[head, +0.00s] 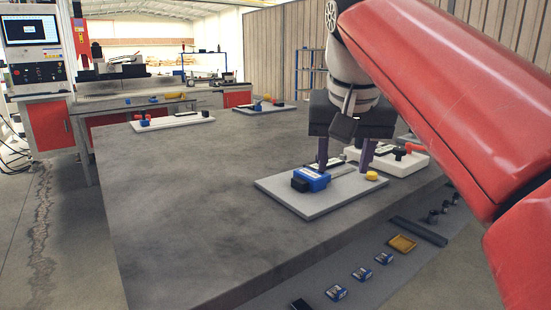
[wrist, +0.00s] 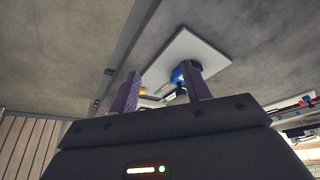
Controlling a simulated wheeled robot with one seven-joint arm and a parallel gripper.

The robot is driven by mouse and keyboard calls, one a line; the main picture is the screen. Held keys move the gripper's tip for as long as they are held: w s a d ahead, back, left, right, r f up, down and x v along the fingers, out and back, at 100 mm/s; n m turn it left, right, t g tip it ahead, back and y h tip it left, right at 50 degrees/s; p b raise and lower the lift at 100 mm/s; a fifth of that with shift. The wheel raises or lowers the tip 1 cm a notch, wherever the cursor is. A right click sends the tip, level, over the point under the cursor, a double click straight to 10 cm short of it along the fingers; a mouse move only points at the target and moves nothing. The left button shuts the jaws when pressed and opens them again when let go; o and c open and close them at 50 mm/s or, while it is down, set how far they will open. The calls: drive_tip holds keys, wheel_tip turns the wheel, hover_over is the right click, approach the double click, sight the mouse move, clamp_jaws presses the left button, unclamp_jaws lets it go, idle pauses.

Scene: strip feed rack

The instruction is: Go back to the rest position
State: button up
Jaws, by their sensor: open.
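My gripper (head: 344,155) hangs above the right part of the grey table (head: 190,200), its two purple fingers pointing down and spread apart with nothing seen between them. It stands over or just behind a light grey board (head: 310,207) that carries a blue block with a black end (head: 310,180) and a yellow knob (head: 372,176). In the wrist view my open gripper (wrist: 162,90) shows both fingers apart, with the board (wrist: 190,50) and the blue block (wrist: 184,72) beyond them. Whether the fingertips touch anything is hidden.
A white base with red and black parts (head: 395,160) stands close behind the gripper. Two more boards (head: 172,121) (head: 263,109) lie at the table's far side. The table's left is clear.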

drive_tip(key=s+d+f, duration=0.1)
drive_tip(key=s+f, duration=0.3)
drive_tip(key=f, duration=0.5)
drive_tip(key=s+d+f+n, duration=0.1)
drive_tip(key=s+d+f, duration=0.1)
drive_tip(key=s+f, duration=0.3)
drive_tip(key=s+d+f+t, duration=0.1)
drive_tip(key=s+f, duration=0.4)
drive_tip(key=f, duration=0.8)
drive_tip(key=shift+s+d+f+n+y, duration=0.2)
drive_tip(key=shift+d+f+n+y, duration=0.15)
drive_tip(key=shift+d, duration=0.1)
